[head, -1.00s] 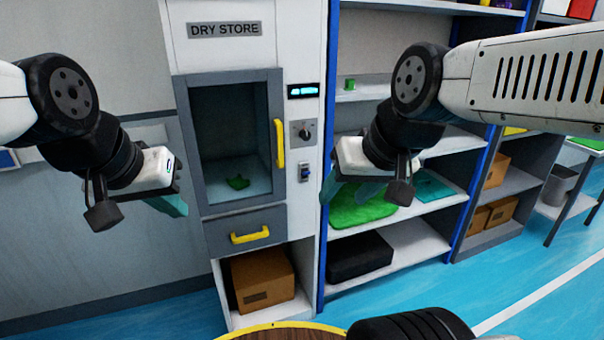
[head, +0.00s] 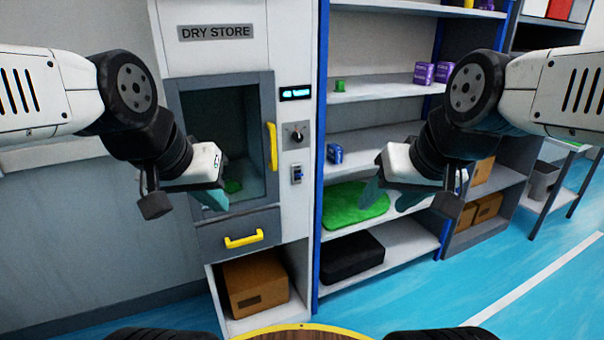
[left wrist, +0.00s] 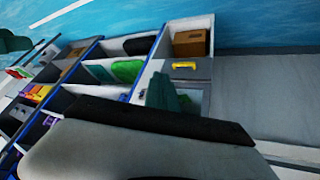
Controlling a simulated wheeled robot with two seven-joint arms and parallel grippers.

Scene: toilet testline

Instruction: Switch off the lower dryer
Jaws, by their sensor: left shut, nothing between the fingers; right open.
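A white cabinet labelled DRY STORE (head: 216,32) stands ahead, with a grey-framed glass door shut over a small green item (head: 233,186). On its right-hand panel are a lit cyan display (head: 296,93), a round knob (head: 295,135) and a small blue-and-white switch (head: 297,174). My left gripper (head: 216,197) is shut and empty, in front of the door's lower part and left of the switch. In the left wrist view a teal fingertip (left wrist: 161,92) overlaps the cabinet. My right gripper (head: 392,193) is open and empty, in front of the shelves. I cannot tell the switch's position.
The door has a yellow handle (head: 272,147), and a drawer below has another yellow handle (head: 244,240). A cardboard box (head: 255,285) sits underneath. Blue-posted shelves (head: 375,90) stand right of the cabinet with a green cloth (head: 352,205) and a black case (head: 348,257). Blue floor is open at right.

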